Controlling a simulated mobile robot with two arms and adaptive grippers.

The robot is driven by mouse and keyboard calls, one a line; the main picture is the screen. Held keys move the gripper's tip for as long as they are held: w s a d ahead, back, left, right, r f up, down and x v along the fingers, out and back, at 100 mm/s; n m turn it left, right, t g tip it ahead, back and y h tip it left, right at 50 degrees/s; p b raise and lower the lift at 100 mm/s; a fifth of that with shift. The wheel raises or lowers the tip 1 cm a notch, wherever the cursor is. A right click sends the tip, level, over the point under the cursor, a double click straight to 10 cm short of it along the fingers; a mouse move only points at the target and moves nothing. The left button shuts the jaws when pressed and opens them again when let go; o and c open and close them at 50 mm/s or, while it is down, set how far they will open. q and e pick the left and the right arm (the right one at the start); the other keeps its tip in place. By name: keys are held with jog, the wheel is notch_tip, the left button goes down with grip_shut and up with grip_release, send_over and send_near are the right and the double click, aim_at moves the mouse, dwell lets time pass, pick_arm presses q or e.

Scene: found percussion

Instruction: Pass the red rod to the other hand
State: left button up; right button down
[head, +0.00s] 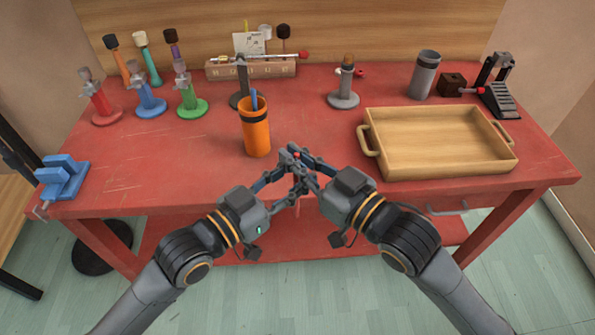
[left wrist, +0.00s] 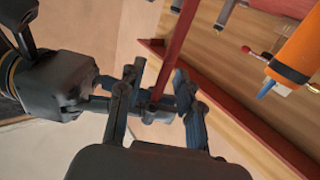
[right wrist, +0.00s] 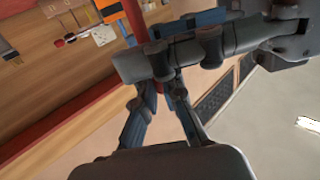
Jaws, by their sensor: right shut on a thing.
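The red rod (left wrist: 177,45) is held at the place where my two grippers meet, in front of the table's front edge. In the head view only small parts of it show between the fingers. My right gripper (right wrist: 153,100) is shut on the rod, which also shows in the right wrist view (right wrist: 136,20). My left gripper (left wrist: 155,95) is open, with its fingers on either side of the rod. The fingers of both grippers cross closely, and whether the left ones touch the rod is hard to tell.
An orange cup (head: 256,135) stands on the red table (head: 320,135) just beyond the grippers. A wooden tray (head: 450,171) is at the right, a blue vise (head: 62,178) at the left edge. Several coloured stands line the back left.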

pick_arm(q)
jog(key=shift+w+d, duration=0.3)
jog(key=shift+d, duration=0.15)
grip_shut()
pick_arm(e)
jog(key=c, duration=1.4)
grip_release()
